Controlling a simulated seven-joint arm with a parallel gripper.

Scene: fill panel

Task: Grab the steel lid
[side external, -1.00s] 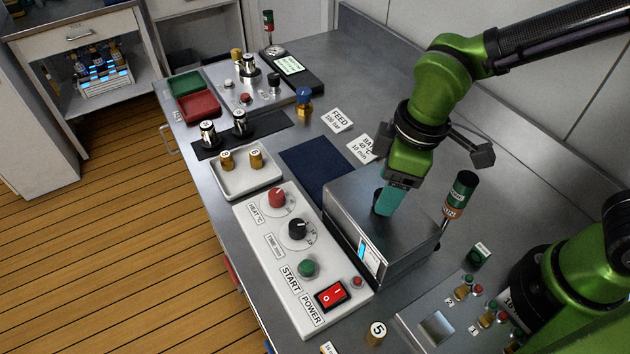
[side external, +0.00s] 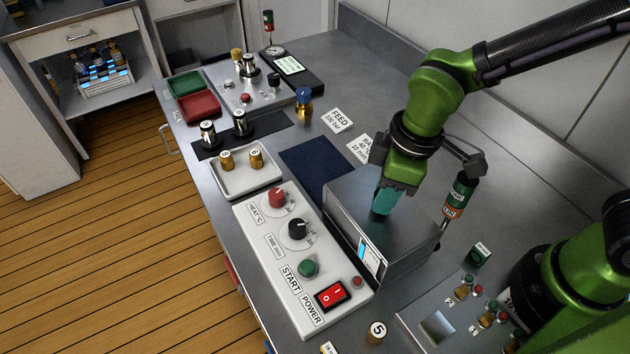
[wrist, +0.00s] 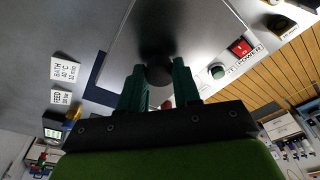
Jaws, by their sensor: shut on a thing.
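The steel lid (side external: 346,198) is the flat grey top of the steel box (side external: 400,262), and it appears to sit level on it. My gripper (side external: 380,211) reaches down to the lid's middle with its teal fingers shut on the lid's dark knob, which they hide in the side view. In the wrist view the dark round knob (wrist: 158,74) shows between my gripper's fingertips (wrist: 158,88), with the shiny lid (wrist: 208,35) around it.
A white control panel (side external: 268,239) with knobs and a red power switch (side external: 333,295) runs along the box's left side. A navy mat (side external: 317,163) and a white tray (side external: 246,187) lie beyond.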

